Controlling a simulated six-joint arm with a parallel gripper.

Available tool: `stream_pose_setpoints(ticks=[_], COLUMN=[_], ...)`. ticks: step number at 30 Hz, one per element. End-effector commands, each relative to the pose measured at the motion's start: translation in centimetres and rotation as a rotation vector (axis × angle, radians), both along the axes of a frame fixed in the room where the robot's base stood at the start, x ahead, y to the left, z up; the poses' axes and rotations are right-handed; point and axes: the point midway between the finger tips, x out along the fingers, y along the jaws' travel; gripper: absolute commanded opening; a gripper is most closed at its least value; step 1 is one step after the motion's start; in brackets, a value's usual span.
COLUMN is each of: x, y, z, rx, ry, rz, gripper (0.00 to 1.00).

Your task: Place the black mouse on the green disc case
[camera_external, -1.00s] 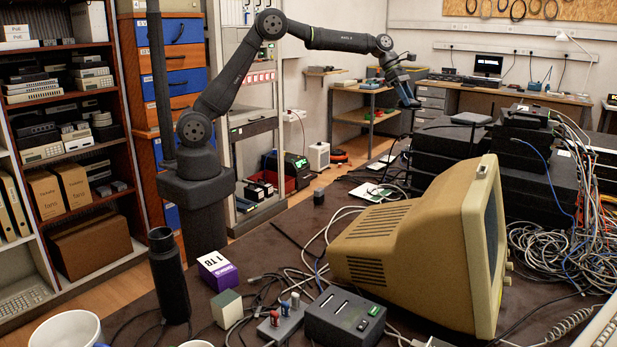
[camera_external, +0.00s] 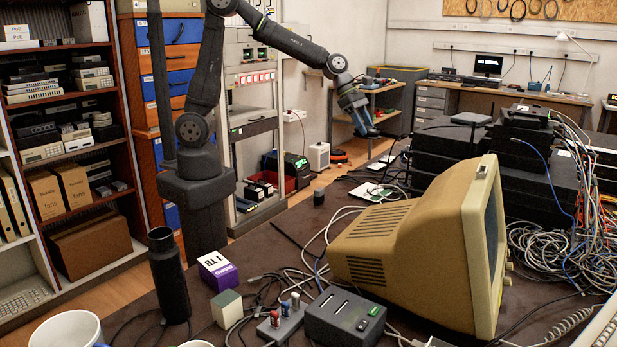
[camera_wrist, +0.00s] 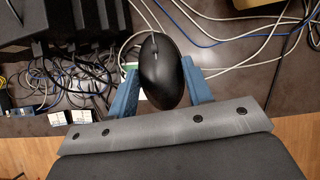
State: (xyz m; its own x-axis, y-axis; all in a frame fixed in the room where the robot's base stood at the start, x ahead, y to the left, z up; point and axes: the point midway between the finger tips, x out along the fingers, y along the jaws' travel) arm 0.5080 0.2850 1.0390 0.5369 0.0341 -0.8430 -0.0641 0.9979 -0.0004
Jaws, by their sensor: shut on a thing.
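My gripper (camera_external: 365,124) is raised above the far part of the dark table. In the wrist view its two blue fingers (camera_wrist: 160,96) are shut on the black mouse (camera_wrist: 162,72), one on each side. The mouse is seen from above, with its wheel end away from the palm. In the external view the mouse is too small and dark to tell from the fingertips.
Cables lie around the case. Stacked black devices (camera_external: 440,150) stand to its right, and a beige monitor (camera_external: 410,245) is nearer the camera. A small dark cylinder (camera_external: 318,196) stands left of the case. Bare table shows around that cylinder.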

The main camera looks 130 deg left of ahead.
Motion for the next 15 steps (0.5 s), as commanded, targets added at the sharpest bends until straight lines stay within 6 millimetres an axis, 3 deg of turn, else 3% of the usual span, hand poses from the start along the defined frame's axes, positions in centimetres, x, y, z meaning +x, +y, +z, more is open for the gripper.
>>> stream_pose_setpoints(ticks=[9,15], x=[-0.1,0.0], y=[0.0,0.0], z=[-8.9,-12.1], rx=[-0.004,-0.001], ry=[0.004,0.000], rz=[0.002,0.002], gripper=[0.22,0.22])
